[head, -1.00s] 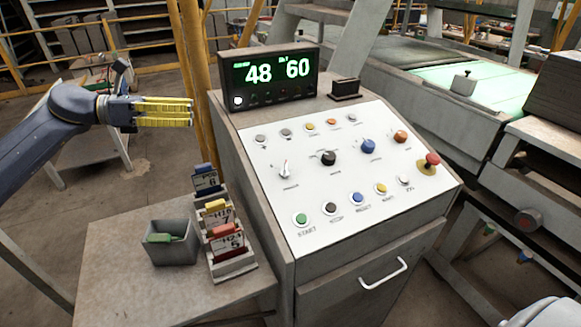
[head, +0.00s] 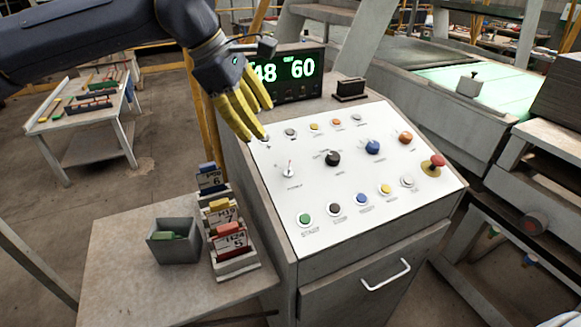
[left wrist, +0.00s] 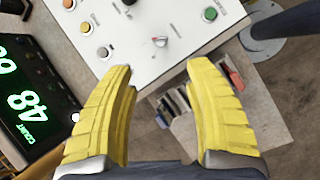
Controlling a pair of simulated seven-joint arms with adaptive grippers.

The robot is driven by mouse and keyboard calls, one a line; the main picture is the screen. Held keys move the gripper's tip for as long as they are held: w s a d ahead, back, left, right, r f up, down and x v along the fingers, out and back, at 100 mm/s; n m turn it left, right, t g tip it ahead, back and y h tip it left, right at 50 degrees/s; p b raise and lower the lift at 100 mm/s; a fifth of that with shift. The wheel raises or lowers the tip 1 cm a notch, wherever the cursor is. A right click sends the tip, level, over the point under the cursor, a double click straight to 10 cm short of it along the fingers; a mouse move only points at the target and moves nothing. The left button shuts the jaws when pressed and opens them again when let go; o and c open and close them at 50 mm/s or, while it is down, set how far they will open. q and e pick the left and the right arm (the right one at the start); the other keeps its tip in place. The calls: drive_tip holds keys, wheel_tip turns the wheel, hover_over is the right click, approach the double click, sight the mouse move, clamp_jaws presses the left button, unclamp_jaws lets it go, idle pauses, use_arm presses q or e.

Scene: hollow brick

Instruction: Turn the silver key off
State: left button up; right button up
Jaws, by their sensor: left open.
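The silver key (head: 289,169) is a small key switch with a red mark, on the left part of the sloped white panel (head: 345,185). It stands roughly upright in the head view. In the left wrist view the key (left wrist: 160,42) lies just beyond and between my fingertips, not touching them. My left gripper (head: 255,130) is open and empty, with yellow fingers pointing down over the panel's upper left edge. The same gripper (left wrist: 160,68) shows both fingers spread apart in the left wrist view. My right gripper is not in view.
Black (head: 333,158) and blue (head: 373,147) knobs and several push buttons surround the key. A red emergency button (head: 437,160) is at the right. The display (head: 300,68) stands behind the panel, partly hidden by my gripper. Card holders (head: 228,240) and a grey bin (head: 173,251) stand at left.

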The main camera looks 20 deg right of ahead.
sight(290, 164)
use_arm(q)
drive_tip(key=x, duration=1.6)
clamp_jaws()
